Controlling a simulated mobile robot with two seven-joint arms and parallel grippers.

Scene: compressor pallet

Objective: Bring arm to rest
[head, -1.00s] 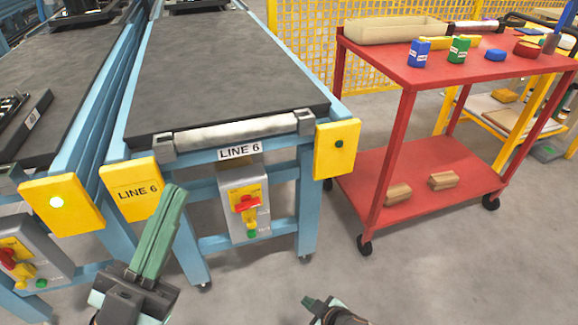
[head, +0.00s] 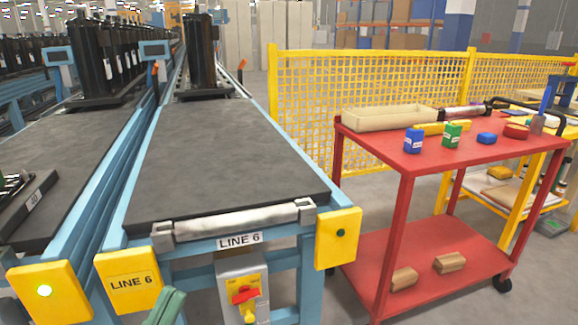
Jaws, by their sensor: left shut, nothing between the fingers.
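My left gripper (head: 168,303) shows only by its green fingertips at the bottom edge of the head view. The fingers are together, with nothing seen between them. They appear in front of the LINE 6 conveyor end (head: 238,224), just below and right of its left yellow corner plate (head: 130,281). I cannot tell the exact gap to the frame. The rest of the left arm is below the picture. My right gripper is out of view.
A red cart (head: 384,150) stands at the right with a beige tray (head: 390,119), small bottles and tools on top. Black compressors (head: 201,55) stand far back on the conveyors. A yellow mesh fence (head: 310,95) runs behind. Floor shows between conveyor and cart.

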